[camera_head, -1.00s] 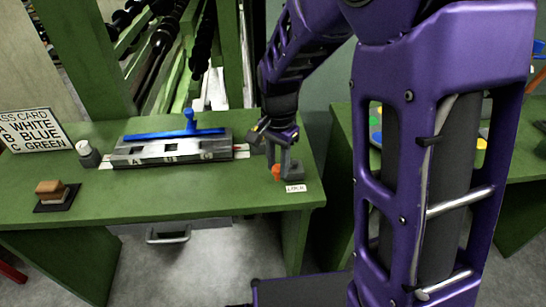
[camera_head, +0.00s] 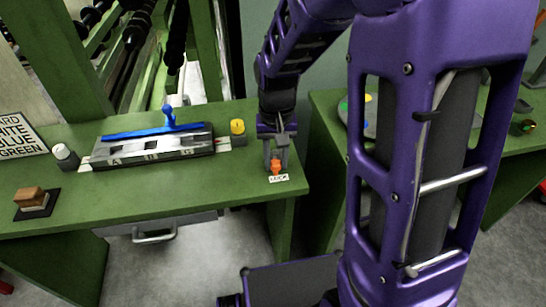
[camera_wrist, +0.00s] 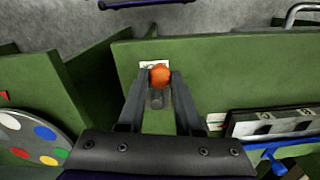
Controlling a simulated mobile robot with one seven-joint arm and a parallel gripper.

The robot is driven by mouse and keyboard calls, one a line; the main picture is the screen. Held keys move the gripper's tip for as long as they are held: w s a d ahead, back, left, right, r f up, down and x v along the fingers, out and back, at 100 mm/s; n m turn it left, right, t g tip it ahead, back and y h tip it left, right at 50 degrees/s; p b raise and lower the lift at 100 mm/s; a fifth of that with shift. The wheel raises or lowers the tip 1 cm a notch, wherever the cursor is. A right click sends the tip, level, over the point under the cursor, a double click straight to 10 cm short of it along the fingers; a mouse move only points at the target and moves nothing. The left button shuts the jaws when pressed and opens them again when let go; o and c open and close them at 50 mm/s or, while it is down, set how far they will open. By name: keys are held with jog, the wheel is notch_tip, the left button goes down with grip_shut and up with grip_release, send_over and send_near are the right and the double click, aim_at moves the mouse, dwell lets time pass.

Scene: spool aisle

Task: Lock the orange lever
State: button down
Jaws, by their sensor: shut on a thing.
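The orange lever (camera_head: 276,166) stands near the right front corner of the green bench, just behind a small white label (camera_head: 279,178) that seems to read LOCK. My gripper (camera_head: 276,158) reaches down over it from behind. In the wrist view the orange knob (camera_wrist: 160,75) sits between the two fingertips of my gripper (camera_wrist: 159,84), with a grey stem or base below it. The fingers are shut on the lever. The label (camera_wrist: 150,65) is partly hidden behind the knob there.
A metal fixture with a blue handle (camera_head: 168,125) lies mid-bench. A yellow-topped knob (camera_head: 238,129) is at its right end and a pale-topped knob (camera_head: 65,155) at its left. The bench front (camera_head: 200,190) is clear.

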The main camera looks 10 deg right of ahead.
aim_at(277, 162)
dwell(0.4)
jog(key=c, duration=0.6)
grip_release()
notch_tip(277, 162, up, 18)
jog(key=p, duration=0.2)
jog(key=shift+f+p, duration=0.25)
jog(key=shift+p, duration=0.1)
jog(key=shift+d, duration=0.1)
